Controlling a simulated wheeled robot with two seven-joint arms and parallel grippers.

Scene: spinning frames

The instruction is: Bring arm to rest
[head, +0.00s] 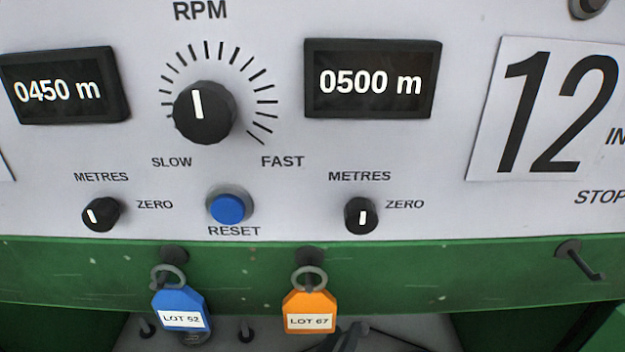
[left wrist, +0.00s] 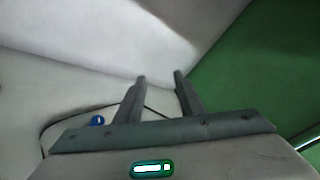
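My left gripper (head: 345,339) shows only as dark finger parts at the bottom edge of the head view, below the green rail and just right of the orange tag. In the left wrist view the two fingers of the left gripper (left wrist: 160,77) stand apart with nothing between them. They point toward a pale surface beside a green panel (left wrist: 240,75). The rest of this arm is hidden in the head view. My right gripper is in neither view.
A grey panel carries an RPM dial (head: 205,112), two displays reading 0450 m (head: 62,88) and 0500 m (head: 370,80), and a blue reset button (head: 229,206). A blue tag (head: 181,306) and an orange tag (head: 310,308) hang from the green rail (head: 420,270). An empty hook (head: 580,260) is at right.

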